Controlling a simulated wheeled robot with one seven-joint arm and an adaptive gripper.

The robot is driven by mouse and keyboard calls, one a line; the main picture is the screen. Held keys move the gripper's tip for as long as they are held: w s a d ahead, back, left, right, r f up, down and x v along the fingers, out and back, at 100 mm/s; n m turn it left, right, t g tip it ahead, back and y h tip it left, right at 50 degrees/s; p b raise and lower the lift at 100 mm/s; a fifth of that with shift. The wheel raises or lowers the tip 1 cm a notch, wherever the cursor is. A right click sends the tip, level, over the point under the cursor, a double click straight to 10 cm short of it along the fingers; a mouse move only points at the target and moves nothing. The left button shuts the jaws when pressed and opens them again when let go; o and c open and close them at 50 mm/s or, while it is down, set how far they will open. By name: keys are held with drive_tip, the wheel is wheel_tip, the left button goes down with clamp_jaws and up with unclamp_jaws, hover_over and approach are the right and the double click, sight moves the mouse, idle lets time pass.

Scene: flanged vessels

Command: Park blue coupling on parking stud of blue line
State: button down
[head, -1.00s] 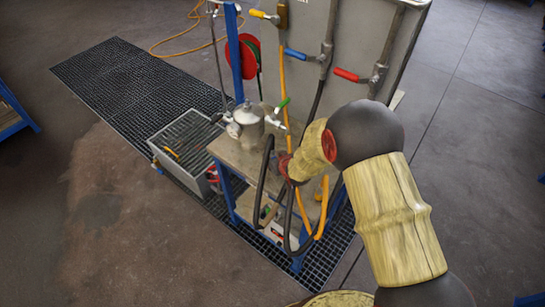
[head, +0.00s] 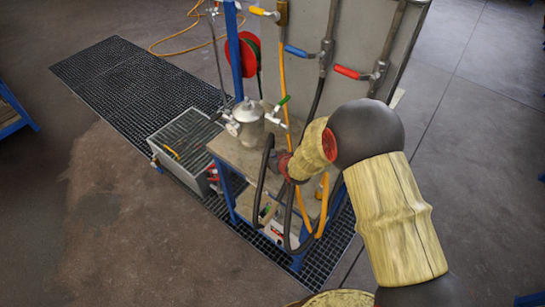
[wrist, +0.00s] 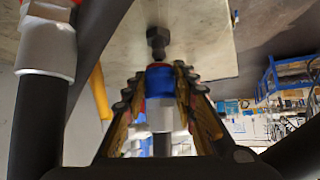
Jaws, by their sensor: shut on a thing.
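In the wrist view the blue coupling (wrist: 159,82) sits between the two toothed fingers of my gripper (wrist: 158,92), which is shut on it. A white sleeve (wrist: 159,115) and dark hose follow behind it. A dark hex-shaped stud (wrist: 157,41) on a pale panel stands straight ahead, in line with the coupling. The two appear very close; I cannot tell whether they touch. In the head view my gripper (head: 286,166) is at the right edge of the bench, and the coupling cannot be made out there.
A white-and-red hose end (wrist: 47,40) is close on the left in the wrist view. In the head view a metal vessel (head: 249,124) stands on the bench (head: 232,153). Black and orange hoses (head: 266,180) hang around my gripper. Blue (head: 299,53) and red (head: 348,73) valve handles are behind.

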idle(0.7)
drive_tip(key=shift+f+b, duration=0.4)
drive_tip(key=shift+b, duration=0.15)
drive_tip(key=shift+f+b, duration=1.15)
drive_tip(key=shift+f, duration=0.3)
drive_tip(key=c, duration=1.4)
unclamp_jaws()
drive_tip(key=shift+o, duration=0.3)
drive_tip(key=shift+s, duration=0.1)
drive_tip(key=v, duration=1.2)
drive_tip(key=shift+r, duration=0.1)
